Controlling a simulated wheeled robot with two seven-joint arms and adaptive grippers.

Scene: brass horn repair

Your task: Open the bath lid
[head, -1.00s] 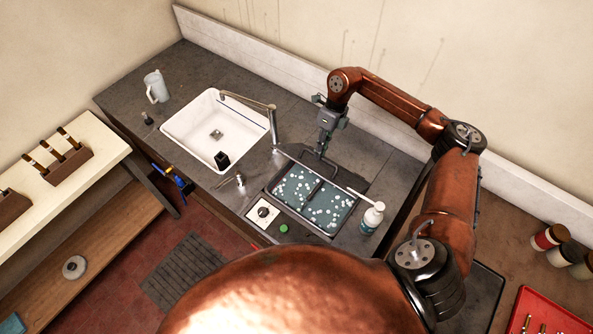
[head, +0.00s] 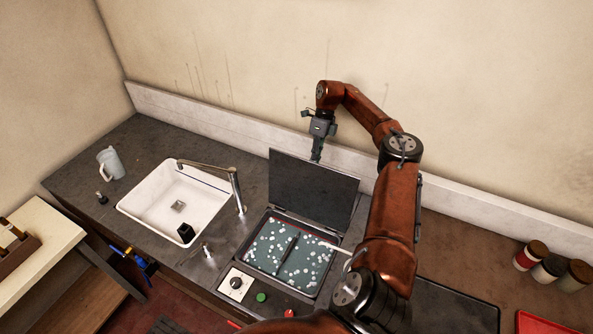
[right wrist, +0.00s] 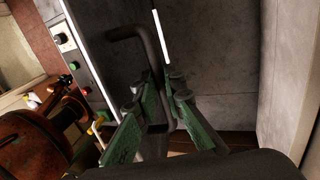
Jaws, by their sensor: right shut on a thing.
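The bath lid (head: 314,188) is a dark flat panel standing raised along the back edge of the bath (head: 290,255). The bath lies open, showing dark teal liquid with white floating bits and a divider. My right gripper (head: 317,152) is at the lid's top edge, its fingertips partly hidden behind the panel. In the right wrist view, my right gripper's green fingers (right wrist: 166,98) are closed around a dark bent bar handle (right wrist: 150,48). My left gripper is not in view.
A white sink (head: 165,205) with a tap (head: 238,190) is left of the bath. A control panel with a knob (head: 236,283) and a green button (head: 261,297) sits in front. Jars (head: 550,268) stand at right. The wall backsplash (head: 400,178) rises close behind my gripper.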

